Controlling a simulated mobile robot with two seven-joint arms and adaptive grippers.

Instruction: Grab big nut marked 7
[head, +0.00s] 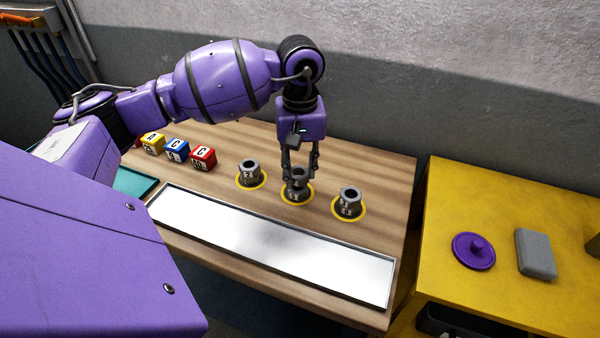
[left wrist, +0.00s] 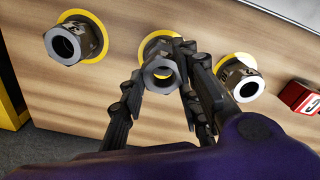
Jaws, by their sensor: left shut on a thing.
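Three dark grey metal nuts with white markings stand in a row on the wooden bench, each at a yellow ring: a left nut (head: 249,173), a middle nut (head: 295,191) and a right nut (head: 350,203). The markings are too small to read surely, so I cannot tell which is the 7. My left gripper (head: 300,174) points down and is shut on the middle nut, one finger on each side. In the left wrist view, the middle nut (left wrist: 160,75) sits between the fingers of the gripper (left wrist: 161,82). Whether it is off the bench is unclear. My right gripper is out of view.
Yellow, blue and red lettered cubes (head: 203,157) stand left of the nuts. A long white tray (head: 270,240) lies in front of them. A yellow table (head: 450,215) at the right holds a purple knobbed disc (head: 473,252) and a grey block (head: 536,254).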

